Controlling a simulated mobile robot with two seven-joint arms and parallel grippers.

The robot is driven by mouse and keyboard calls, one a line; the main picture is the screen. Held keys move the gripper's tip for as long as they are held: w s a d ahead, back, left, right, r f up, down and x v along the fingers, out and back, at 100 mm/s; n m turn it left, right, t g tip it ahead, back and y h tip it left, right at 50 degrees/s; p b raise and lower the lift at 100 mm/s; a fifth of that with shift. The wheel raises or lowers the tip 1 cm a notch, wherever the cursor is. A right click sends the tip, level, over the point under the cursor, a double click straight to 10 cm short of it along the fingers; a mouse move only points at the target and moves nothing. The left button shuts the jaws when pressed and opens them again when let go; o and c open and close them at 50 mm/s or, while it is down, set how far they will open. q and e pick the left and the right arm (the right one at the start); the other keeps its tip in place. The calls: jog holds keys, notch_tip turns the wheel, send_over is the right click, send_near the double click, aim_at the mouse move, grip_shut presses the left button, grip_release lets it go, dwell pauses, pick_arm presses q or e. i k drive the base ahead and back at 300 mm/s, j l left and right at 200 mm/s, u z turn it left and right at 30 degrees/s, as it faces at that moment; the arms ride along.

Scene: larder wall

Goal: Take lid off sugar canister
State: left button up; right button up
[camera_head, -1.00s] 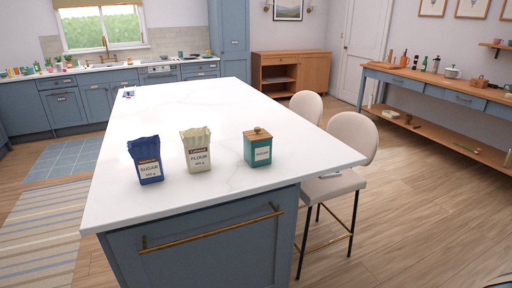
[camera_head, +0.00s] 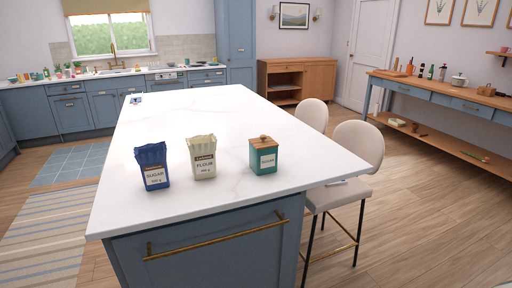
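The sugar canister (camera_head: 263,160) is a teal box with a pale label, standing upright on the white island top. Its wooden lid (camera_head: 263,142) with a round knob sits on top of it. A blue sugar bag (camera_head: 152,167) and a cream flour bag (camera_head: 202,158) stand upright to its left, apart from it. Neither of my grippers shows in the head view.
The white island top (camera_head: 200,112) is mostly clear behind the bags and canister. Two pale chairs (camera_head: 357,146) stand along the island's right side. A blue side table (camera_head: 440,90) with bottles and pots is at the right wall. A brass handle (camera_head: 215,238) runs across the island's front.

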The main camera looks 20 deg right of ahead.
aim_at(263, 142)
jog(key=l+u, duration=0.15)
jog(key=u, duration=0.25)
jog(key=l+u, duration=0.2)
jog(key=u, duration=0.2)
jog(key=l+u, duration=0.15)
jog(key=u, duration=0.25)
jog(key=k+l+u, duration=0.2)
jog(key=l, duration=0.15)
jog(key=l+u, duration=0.25)
jog(key=k+l+u, duration=0.2)
jog(key=l, duration=0.15)
jog(key=k+l+u, duration=0.1)
jog(key=k+l, duration=0.15)
jog(key=l, duration=0.25)
jog(key=k+l+u, duration=0.1)
jog(key=k+l, duration=0.2)
jog(key=l, duration=0.15)
